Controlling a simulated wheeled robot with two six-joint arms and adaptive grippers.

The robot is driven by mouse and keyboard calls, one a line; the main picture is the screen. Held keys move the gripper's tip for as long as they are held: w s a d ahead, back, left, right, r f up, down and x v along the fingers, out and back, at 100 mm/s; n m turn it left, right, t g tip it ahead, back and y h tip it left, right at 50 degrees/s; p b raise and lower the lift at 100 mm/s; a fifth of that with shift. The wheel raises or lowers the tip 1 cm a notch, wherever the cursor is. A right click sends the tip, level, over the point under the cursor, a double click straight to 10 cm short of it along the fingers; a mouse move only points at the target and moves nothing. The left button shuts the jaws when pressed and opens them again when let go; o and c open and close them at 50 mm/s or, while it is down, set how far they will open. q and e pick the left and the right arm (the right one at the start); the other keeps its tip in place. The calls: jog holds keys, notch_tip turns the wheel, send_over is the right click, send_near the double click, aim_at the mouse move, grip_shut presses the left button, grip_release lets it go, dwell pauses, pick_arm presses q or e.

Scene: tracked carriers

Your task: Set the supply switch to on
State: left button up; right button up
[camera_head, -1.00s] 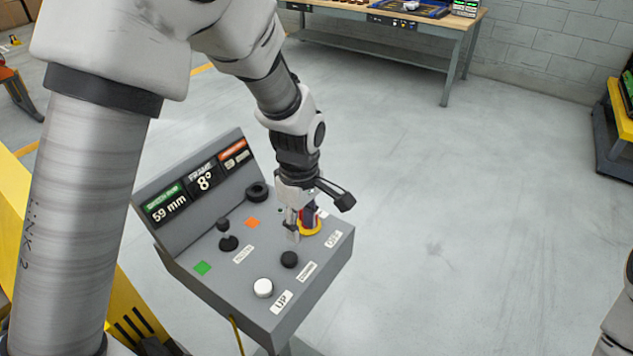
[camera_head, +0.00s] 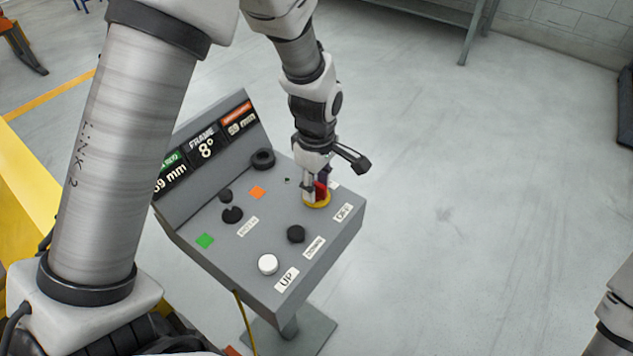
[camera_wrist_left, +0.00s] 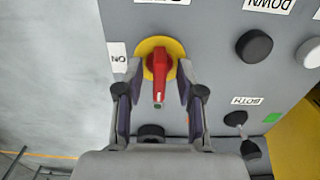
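The supply switch is a red rotary handle (camera_head: 321,191) on a yellow disc (camera_head: 317,204) at the right of the grey control panel (camera_head: 335,232). In the left wrist view the red handle (camera_wrist_left: 159,75) has its long end pointing down the picture. My right gripper is out of view.
The panel also carries a black button (camera_head: 296,234), a white button (camera_head: 268,264), a small black lever (camera_head: 231,208) and a black knob (camera_head: 263,159). Display screens (camera_head: 205,145) stand along its back. The floor right of the panel is clear.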

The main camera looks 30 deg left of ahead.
pick_arm(q)
jog(key=shift+s, duration=0.1)
jog(key=c, duration=0.5)
grip_shut()
